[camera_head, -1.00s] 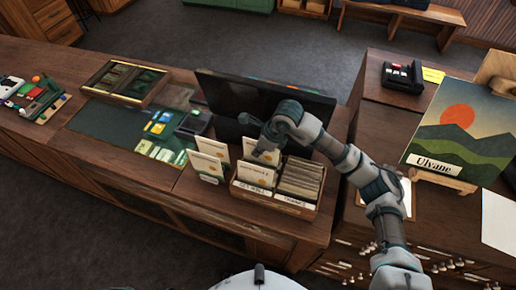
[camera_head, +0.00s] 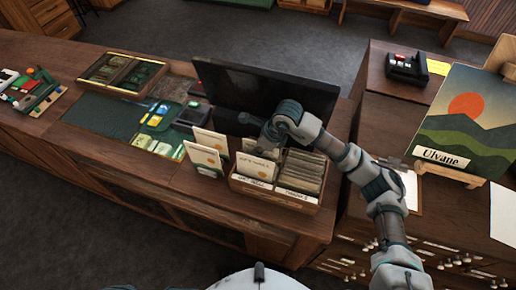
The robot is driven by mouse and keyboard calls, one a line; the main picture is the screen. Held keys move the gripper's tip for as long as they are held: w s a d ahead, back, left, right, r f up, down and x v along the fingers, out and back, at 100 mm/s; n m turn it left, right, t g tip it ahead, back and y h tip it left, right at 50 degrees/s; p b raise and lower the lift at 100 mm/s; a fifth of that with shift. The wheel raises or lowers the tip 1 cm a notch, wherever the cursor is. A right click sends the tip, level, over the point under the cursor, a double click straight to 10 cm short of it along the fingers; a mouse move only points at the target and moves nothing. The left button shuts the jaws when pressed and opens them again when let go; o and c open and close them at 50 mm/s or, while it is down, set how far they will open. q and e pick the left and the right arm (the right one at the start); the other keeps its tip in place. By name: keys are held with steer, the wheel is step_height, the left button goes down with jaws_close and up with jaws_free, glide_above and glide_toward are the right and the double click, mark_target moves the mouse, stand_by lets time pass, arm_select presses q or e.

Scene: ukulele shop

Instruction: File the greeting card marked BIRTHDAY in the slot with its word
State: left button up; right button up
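A wooden card box (camera_head: 274,199) stands on the counter with white word labels on its front; the left label looks like GET WELL, and the right one is too small to read surely. A cream card (camera_head: 258,167) stands upright at the front of the box's left compartment; its print is not clearly legible. My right gripper (camera_head: 258,131) is just above and behind that card's top edge. Whether its fingers touch the card, or are open or shut, is unclear. Two more cream cards, one behind (camera_head: 211,138) and one in front (camera_head: 203,159), stand left of the box. My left gripper is out of view.
A dark monitor (camera_head: 262,92) stands close behind the box and my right gripper. A dark green mat (camera_head: 108,117) and a wooden tray (camera_head: 149,94) lie to the left. A landscape painting (camera_head: 465,122) and a card terminal (camera_head: 407,68) stand at the right.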

steer(key=shift+o, duration=1.1)
steer(key=v, duration=1.2)
steer(key=shift+w, duration=0.1)
